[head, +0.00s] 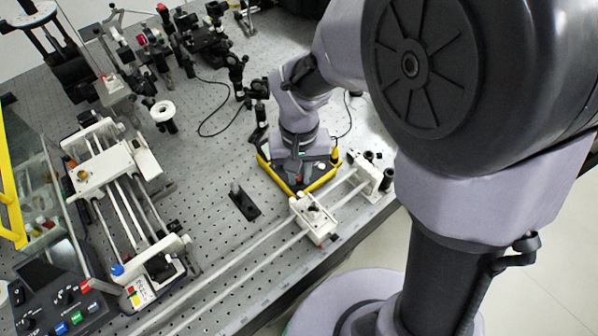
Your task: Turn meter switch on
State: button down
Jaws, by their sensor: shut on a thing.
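A dark box with a yellow rim (323,181), which looks like the meter, sits on the perforated bench top near the middle of the head view. My arm reaches down over it. My gripper (298,178) is low over the box's top face and is shut on a small part there, which looks like the meter switch. The jaws and wrist cover most of the box's face. The switch itself and its position are hidden from this angle. A small light-coloured knob shows on the box just right of the gripper.
A white rail carriage (314,218) on long rods stands just in front of the box. A black post base (244,203) is to its left. A larger white rail stage (105,170) and a dark control box (50,290) stand at left. Optics mounts and cables fill the back.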

aim_at(299, 179)
jog(key=m+b, duration=0.1)
jog(key=m, duration=0.4)
jog(key=shift+m, duration=0.3)
jog(key=shift+m+b, duration=0.5)
jog(key=shift+m, duration=1.6)
jog(key=c, duration=1.3)
grip_release()
jog(key=shift+c, duration=0.2)
jog(key=shift+r, duration=0.1)
notch_tip(299, 179, up, 17)
jog(key=p, duration=0.7)
